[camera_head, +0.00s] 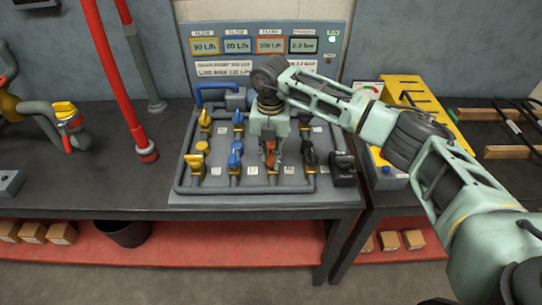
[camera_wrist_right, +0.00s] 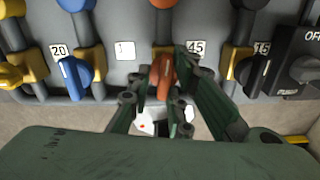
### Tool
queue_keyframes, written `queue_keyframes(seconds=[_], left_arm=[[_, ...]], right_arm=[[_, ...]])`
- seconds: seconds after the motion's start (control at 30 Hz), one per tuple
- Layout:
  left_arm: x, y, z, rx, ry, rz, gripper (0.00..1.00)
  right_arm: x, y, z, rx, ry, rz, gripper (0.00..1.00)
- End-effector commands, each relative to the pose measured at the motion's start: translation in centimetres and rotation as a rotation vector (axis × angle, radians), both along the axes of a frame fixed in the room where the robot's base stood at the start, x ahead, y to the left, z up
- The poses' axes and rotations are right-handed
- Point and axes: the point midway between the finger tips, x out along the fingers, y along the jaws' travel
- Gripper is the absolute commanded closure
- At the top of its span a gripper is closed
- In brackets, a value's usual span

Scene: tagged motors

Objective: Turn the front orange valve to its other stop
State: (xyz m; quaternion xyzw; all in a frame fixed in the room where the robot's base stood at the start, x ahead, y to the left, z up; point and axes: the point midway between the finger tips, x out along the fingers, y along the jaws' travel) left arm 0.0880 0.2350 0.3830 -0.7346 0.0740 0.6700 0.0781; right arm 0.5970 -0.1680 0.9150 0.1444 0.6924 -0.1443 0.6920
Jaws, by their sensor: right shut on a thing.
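The front orange valve (camera_head: 270,157) is in the front row of the valve board, partly covered by my right gripper in the head view. In the right wrist view the orange handle (camera_wrist_right: 165,78) stands between the fingers. My right gripper (camera_head: 268,150) comes down from above and is shut on this handle. Its fingers also show in the right wrist view (camera_wrist_right: 164,88). Another orange valve (camera_wrist_right: 161,3) shows at the top edge of the wrist view. My left gripper is not in view.
A front blue valve (camera_head: 234,160) and yellow valve (camera_head: 196,162) stand to the left, a black valve (camera_head: 308,157) to the right. A black switch box (camera_head: 343,168) is at the board's right end. A display panel (camera_head: 262,50) stands behind. A red pipe (camera_head: 118,75) rises at left.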

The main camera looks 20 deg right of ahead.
Motion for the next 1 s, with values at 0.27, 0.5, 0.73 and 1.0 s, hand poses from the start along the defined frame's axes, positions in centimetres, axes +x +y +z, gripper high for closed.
queue_keyframes(seconds=[0.27, 0.5, 0.73, 1.0], left_arm=[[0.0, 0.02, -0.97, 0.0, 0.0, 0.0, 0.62], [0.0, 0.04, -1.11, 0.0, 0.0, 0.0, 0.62], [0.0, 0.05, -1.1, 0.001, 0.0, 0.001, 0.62], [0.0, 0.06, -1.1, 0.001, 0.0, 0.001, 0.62]], right_arm=[[0.09, 0.01, 0.11, 0.0, -0.004, 0.113, 1.0], [0.05, 0.03, 0.18, 0.001, -0.004, 0.146, 1.0], [0.05, 0.04, 0.22, 0.001, -0.004, 0.148, 1.0], [0.03, 0.04, 0.17, 0.001, -0.004, 0.147, 0.69]])
